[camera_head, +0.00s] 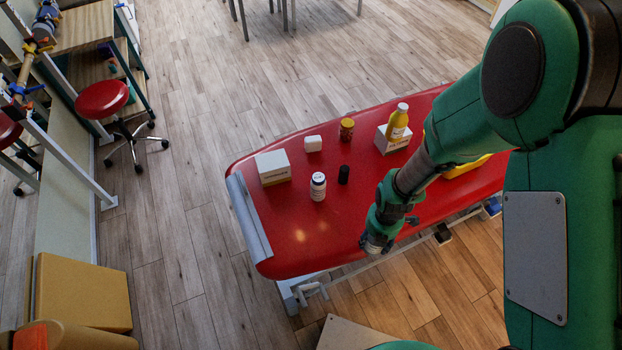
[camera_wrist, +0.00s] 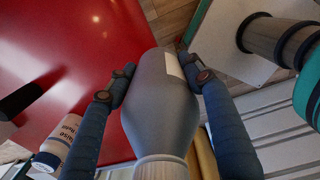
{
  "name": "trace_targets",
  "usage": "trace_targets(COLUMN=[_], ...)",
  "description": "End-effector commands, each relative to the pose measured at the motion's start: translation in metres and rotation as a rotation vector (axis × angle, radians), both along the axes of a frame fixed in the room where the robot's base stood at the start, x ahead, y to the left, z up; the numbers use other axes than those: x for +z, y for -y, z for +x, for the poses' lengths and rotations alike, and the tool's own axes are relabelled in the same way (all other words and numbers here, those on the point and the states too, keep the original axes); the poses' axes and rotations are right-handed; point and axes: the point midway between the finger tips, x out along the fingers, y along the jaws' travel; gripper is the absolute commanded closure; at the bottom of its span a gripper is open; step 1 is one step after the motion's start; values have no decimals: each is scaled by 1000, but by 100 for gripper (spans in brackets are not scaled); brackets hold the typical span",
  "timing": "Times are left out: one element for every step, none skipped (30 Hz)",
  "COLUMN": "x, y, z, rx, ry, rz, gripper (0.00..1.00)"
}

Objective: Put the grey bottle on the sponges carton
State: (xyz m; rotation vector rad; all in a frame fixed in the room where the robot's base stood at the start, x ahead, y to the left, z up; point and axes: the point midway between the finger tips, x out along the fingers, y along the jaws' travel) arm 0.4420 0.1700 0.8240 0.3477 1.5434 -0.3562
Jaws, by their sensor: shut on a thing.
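My gripper (camera_wrist: 160,78) is shut on the grey bottle (camera_wrist: 165,110), with its fingers on either side of the body. The bottle's pale cap end points towards the bottom of the wrist view, and a white label patch shows on its side. In the head view my gripper (camera_head: 376,242) hangs at the front edge of the red table; the bottle is hard to make out there. Two white cartons stand on the table: one at the left (camera_head: 272,167), one farther back (camera_head: 392,139) with a yellow bottle apparently on it. I cannot read which is the sponges carton.
On the red table (camera_head: 290,235) stand a white labelled bottle (camera_head: 318,187), a black cylinder (camera_head: 344,174), a small white box (camera_head: 313,143) and a brown jar with a yellow lid (camera_head: 347,129). A yellow thing (camera_head: 465,167) is partly behind my arm. The table's front left is clear.

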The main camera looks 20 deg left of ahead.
Motion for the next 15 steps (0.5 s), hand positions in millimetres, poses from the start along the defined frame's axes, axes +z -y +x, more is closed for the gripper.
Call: trace_targets(x=[1, 1, 1, 2, 2, 3, 4, 5, 7, 8, 9, 11, 14, 16, 19], y=[-1, -2, -4, -6, -8, -12, -15, -20, -26, -31, -37, -46, -54, -62, -74], z=[1, 2, 3, 4, 6, 8, 10, 13, 17, 20, 23, 27, 31, 35, 40], rx=[2, 3, 6, 9, 13, 19, 25, 32, 42, 51, 61, 76, 87, 99, 118], ry=[1, 1, 1, 1, 1, 1, 3, 3, 3, 3, 3, 3, 3, 4, 3], rz=[0, 0, 0, 0, 1, 1, 1, 1, 1, 1, 1, 1, 1, 1, 1], gripper=[100, 100, 100, 100, 100, 100, 100, 100, 100, 100, 100, 100, 100, 100, 100])
